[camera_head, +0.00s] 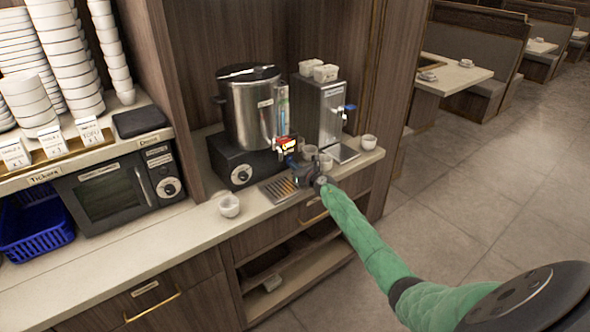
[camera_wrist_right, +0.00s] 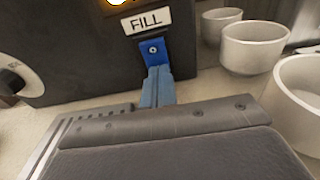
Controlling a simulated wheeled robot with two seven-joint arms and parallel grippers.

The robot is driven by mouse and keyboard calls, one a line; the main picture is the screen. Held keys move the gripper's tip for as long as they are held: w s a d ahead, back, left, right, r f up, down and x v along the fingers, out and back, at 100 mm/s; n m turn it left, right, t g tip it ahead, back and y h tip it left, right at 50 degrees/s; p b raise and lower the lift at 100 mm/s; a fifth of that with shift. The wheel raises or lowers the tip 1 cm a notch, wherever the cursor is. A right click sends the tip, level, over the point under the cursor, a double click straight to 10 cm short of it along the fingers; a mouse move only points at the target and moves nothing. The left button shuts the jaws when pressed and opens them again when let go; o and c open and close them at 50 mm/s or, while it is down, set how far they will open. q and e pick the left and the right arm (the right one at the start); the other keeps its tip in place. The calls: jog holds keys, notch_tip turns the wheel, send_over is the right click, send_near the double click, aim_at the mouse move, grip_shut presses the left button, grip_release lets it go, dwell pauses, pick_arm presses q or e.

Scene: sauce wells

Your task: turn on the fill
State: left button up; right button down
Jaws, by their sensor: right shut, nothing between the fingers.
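The steel urn (camera_head: 250,108) stands on a black base (camera_head: 232,166) with a round dial. In the right wrist view a white FILL label (camera_wrist_right: 147,22) is on the black front, with a glowing orange-white spot (camera_wrist_right: 117,2) above it, cut by the frame edge. A bright blue part with a screw (camera_wrist_right: 153,52) sits just below the label. My right gripper (camera_head: 294,163) is shut and empty in front of the base, above the drip grate. Its narrow blue-grey tip (camera_wrist_right: 158,88) meets or overlaps the blue part; I cannot tell if they touch. My left gripper is out of view.
A drip grate (camera_head: 278,189) lies below my gripper. Cups stand close on the right, including one white cup (camera_wrist_right: 254,46); another cup (camera_head: 229,205) stands left on the counter. A second steel dispenser (camera_head: 320,108) stands to the right. The counter is clear at front left.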

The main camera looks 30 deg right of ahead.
jog(key=s, duration=0.7)
jog(key=shift+s+d+r, duration=0.2)
jog(key=shift+d+r, duration=0.1)
jog(key=shift+r, duration=0.05)
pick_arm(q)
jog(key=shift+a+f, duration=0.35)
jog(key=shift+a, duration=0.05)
pick_arm(e)
jog(key=shift+s, duration=0.15)
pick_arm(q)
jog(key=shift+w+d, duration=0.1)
